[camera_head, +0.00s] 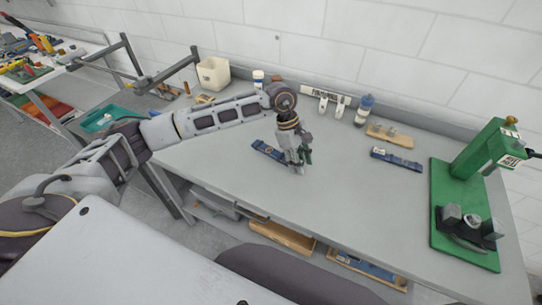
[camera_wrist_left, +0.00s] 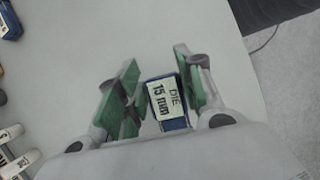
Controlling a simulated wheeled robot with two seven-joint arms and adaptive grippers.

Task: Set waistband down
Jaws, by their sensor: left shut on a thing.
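My left gripper (camera_head: 303,157) reaches down at the middle of the grey bench. It is shut on a blue die block with a white label reading "15 mm DIE" (camera_wrist_left: 168,100), which lies between its green-padded fingers in the left wrist view. In the head view, the blue block (camera_head: 268,151) shows to the left of the fingers, low over or on the bench top; I cannot tell whether it touches. Nothing that I can make out as a waistband is in view. My right gripper is not in view.
A second blue block (camera_head: 397,159) lies to the right on the bench (camera_head: 340,215). A green press (camera_head: 485,150) stands at the right end. A wooden holder (camera_head: 390,135), a bottle (camera_head: 364,110) and a white bin (camera_head: 214,73) are along the back. The bench front is clear.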

